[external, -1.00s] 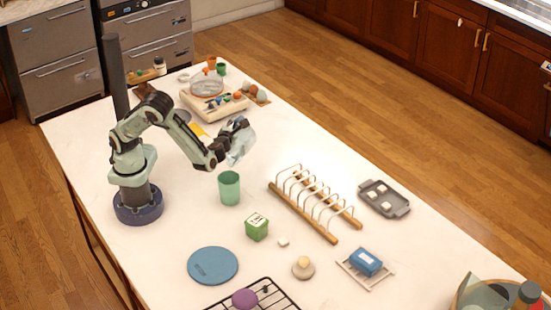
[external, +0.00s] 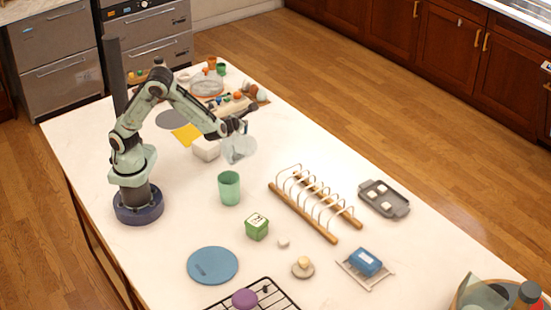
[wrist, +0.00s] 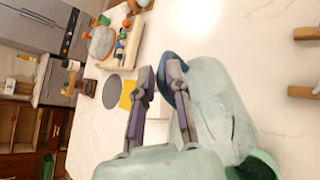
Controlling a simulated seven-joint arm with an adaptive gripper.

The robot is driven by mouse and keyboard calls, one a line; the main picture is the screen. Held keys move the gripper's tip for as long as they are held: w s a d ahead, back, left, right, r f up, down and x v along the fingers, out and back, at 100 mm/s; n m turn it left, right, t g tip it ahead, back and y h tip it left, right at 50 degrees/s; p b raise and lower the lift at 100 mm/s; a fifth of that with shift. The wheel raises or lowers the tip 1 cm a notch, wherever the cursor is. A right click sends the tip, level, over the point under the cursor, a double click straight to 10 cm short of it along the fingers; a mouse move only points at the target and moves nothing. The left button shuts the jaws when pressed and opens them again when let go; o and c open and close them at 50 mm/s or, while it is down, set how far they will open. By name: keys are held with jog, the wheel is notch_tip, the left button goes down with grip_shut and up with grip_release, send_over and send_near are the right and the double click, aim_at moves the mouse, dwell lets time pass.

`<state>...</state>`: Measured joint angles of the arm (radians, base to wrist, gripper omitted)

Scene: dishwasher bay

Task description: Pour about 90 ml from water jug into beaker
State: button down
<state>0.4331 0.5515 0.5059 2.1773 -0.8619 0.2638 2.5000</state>
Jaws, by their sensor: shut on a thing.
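The water jug (external: 238,151) is pale and translucent. My gripper (external: 233,127) is shut on its handle side and holds it above the table, behind and slightly right of the beaker. In the wrist view the jug (wrist: 222,108) lies along the right of my gripper (wrist: 161,74), and a blue handle part shows at the fingertips. The beaker (external: 229,188) is a green cup standing upright on the table, apart from the jug. Its green rim (wrist: 262,165) shows at the bottom of the wrist view, partly hidden by the jug. The water level is not clear.
A wooden rack with wire loops (external: 315,205) stands right of the beaker. A green box (external: 257,227) and a blue disc (external: 213,265) lie nearer the front. A white block (external: 206,149) and a yellow sheet (external: 187,134) lie left of the jug.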

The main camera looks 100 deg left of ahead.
aim_at(241, 140)
jog(key=shift+w+a+f+h, duration=0.15)
jog(key=shift+a+f+h, duration=0.5)
jog(key=shift+h, duration=0.05)
jog(key=shift+a, duration=0.1)
dwell(1.4)
jog(key=shift+a+f+h, duration=0.45)
jog(key=shift+h, duration=0.05)
jog(key=w+a+f+g+h+b, duration=0.1)
jog(key=a+f+h+b, duration=0.2)
jog(key=a+f+h, duration=0.5)
jog(key=shift+w+a+f+m+h, duration=0.2)
jog(key=shift+w+a+m+h, duration=0.15)
jog(key=shift+a, duration=0.65)
